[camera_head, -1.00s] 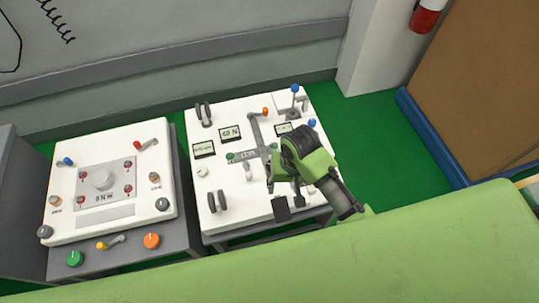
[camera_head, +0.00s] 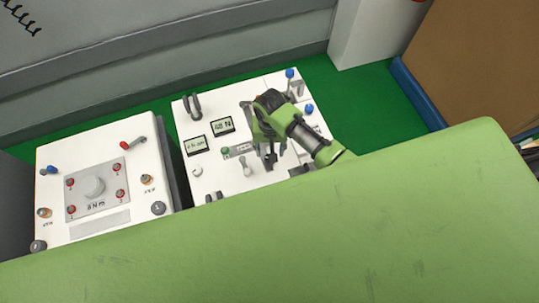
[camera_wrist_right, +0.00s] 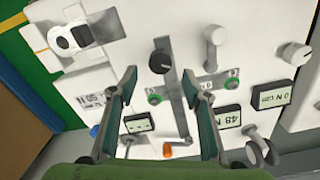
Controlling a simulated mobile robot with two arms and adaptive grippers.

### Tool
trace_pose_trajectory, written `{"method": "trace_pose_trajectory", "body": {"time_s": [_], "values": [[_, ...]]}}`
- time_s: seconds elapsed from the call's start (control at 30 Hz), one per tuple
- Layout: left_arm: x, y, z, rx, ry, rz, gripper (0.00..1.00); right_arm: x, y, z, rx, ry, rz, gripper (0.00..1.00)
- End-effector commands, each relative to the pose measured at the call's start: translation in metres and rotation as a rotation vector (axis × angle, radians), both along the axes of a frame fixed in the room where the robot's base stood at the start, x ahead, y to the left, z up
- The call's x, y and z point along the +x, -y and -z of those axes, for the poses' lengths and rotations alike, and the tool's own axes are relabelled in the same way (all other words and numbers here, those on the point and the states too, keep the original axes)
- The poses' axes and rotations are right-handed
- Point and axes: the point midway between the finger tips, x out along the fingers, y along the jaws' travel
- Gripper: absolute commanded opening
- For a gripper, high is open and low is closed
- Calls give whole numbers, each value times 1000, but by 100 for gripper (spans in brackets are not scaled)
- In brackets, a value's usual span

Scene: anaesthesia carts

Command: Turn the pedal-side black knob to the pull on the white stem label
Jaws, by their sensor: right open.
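The black knob (camera_wrist_right: 160,62) shows in the right wrist view, with a small pale mark on its edge. It sits on the white panel (camera_wrist_right: 130,30). My right gripper (camera_wrist_right: 158,72) is open; its fingertips lie on either side of the knob in the picture, and I cannot tell whether they touch it. A white-topped stem (camera_wrist_right: 213,45) stands beside the knob; its label text is not readable. In the head view my right gripper (camera_head: 268,158) is over the panel and hides the knob. The white stem (camera_head: 246,168) shows to its left. My left gripper is not in view.
A grey slotted strip (camera_wrist_right: 178,100) with an orange-handled crank (camera_wrist_right: 170,150) runs close by. Another control panel (camera_head: 140,155) stands left.

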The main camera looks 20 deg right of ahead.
Motion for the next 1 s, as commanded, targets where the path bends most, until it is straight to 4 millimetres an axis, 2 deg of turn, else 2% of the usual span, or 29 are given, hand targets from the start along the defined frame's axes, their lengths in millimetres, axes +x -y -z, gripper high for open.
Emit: {"method": "trace_pose_trajectory", "body": {"time_s": [0.1, 0.27, 0.43, 0.73, 0.77, 0.9, 1.0], "values": [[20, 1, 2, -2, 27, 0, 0, -1, 0, 22, -1, -2, -1, 44], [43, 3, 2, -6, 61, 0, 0, 0, -1, 42, 0, -1, -1, 44], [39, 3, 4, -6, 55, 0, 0, 0, -1, 52, 0, 0, -2, 44], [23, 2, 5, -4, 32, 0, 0, 0, -1, 54, 1, 0, -2, 44], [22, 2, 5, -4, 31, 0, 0, 0, -1, 54, 1, 0, -2, 41], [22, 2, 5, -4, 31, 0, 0, 0, -1, 54, 1, 0, -1, 5], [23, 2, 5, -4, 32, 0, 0, 0, -1, 54, 1, 0, -1, 6]]}}
